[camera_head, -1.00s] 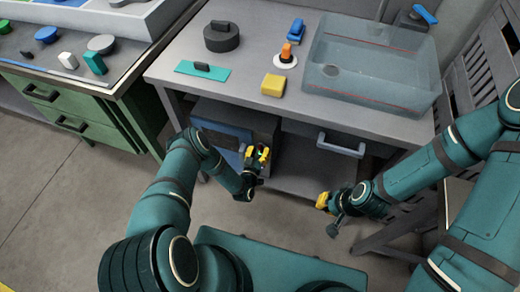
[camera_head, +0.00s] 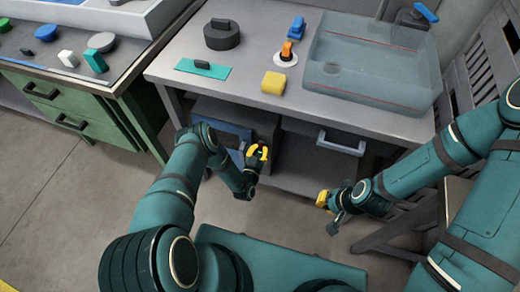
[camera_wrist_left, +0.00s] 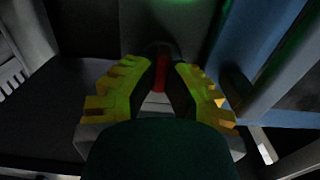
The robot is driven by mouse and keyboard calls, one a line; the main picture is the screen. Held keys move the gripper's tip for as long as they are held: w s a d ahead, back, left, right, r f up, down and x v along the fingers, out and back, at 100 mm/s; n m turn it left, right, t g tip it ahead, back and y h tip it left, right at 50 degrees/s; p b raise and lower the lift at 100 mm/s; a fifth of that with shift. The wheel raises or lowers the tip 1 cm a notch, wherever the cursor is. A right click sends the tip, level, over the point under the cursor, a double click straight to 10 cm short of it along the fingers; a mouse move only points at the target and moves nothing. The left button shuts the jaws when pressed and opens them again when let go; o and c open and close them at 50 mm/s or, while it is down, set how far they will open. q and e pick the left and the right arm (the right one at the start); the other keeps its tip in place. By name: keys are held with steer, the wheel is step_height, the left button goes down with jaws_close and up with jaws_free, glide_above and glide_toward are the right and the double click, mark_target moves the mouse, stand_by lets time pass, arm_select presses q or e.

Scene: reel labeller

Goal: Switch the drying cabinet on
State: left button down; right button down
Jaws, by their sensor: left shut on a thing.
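The drying cabinet (camera_head: 208,117) is a dark box with a blue door (camera_head: 225,133) under the grey table. My left gripper (camera_head: 258,152) is at the right part of its front. In the left wrist view its yellow fingers (camera_wrist_left: 160,85) are shut on a dark knob with a red mark (camera_wrist_left: 161,77). The fingers hide much of the knob. A green glow (camera_wrist_left: 190,8) shows on the panel above; its lamp is not clearly visible. My right gripper (camera_head: 324,199), with yellow fingers, hangs before the table at the right, away from the cabinet; its opening is too small to judge.
The cabinet door's bar handle (camera_wrist_left: 272,65) is close to the left gripper's right. On the tabletop are a translucent basin (camera_head: 370,65), a yellow block (camera_head: 274,83) and a teal plate (camera_head: 190,66). A drawer handle (camera_head: 341,146) juts out below the table edge.

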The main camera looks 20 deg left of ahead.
arm_select(q)
steer(key=c, duration=1)
jaws_free()
steer(key=shift+w, duration=0.1)
steer(key=s, duration=0.7)
steer(key=shift+s, duration=0.3)
steer(key=shift+a, duration=0.1)
